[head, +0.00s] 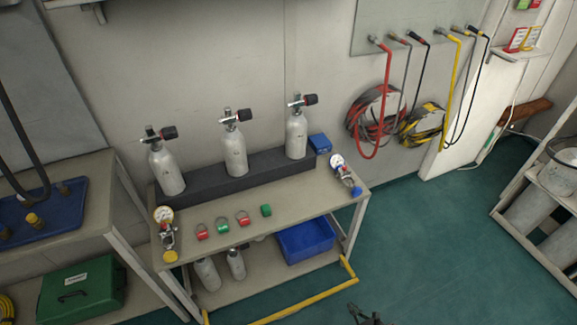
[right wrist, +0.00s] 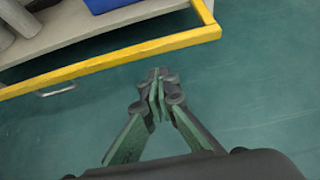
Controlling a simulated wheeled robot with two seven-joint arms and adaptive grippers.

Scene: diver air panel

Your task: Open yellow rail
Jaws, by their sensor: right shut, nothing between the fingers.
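The yellow rail (head: 305,302) is a bar with a short bent arm at its right end, along the front of the bench's lower shelf. In the right wrist view the rail (right wrist: 120,60) crosses the upper left, with the bent end at the top. My right gripper (right wrist: 160,74) has its fingertips together and empty, just in front of the rail, with a strip of floor seen between them. In the head view my right gripper (head: 366,316) shows only at the bottom edge, below the rail's right end. My left gripper is not in view.
The bench (head: 250,214) carries three grey cylinders, gauges and several coloured caps. A blue bin (head: 306,241) and small cylinders sit on its lower shelf. A small grey handle (right wrist: 57,90) shows under the rail. Green floor (head: 430,250) is clear to the right.

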